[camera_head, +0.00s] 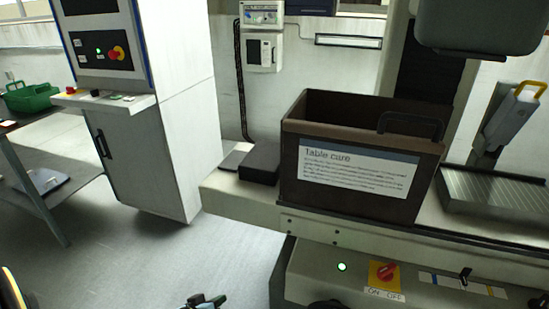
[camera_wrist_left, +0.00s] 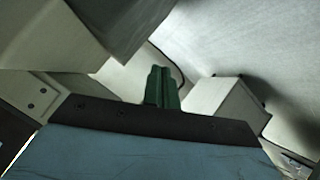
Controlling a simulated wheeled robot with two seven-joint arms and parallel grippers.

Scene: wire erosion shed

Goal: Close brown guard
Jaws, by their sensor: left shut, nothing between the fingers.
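The brown guard (camera_head: 350,178) is a box-shaped, dark brown enclosure on the machine's table in the head view. I see into it from above. Its front wall carries a "Table care" notice, and a dark bar handle (camera_head: 411,124) sits at the upper right of that wall. I cannot tell which part of it moves. My left gripper (camera_head: 205,300) is low at the bottom edge of the head view, left of and below the guard, apart from it. My right gripper is in neither view.
A dark block (camera_head: 260,162) sits left of the guard on the table. Below are a control panel with a red switch (camera_head: 386,272) and a green lamp. A grey cabinet (camera_head: 160,130) stands left; a ribbed plate (camera_head: 495,192) lies right. The floor between cabinet and machine is clear.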

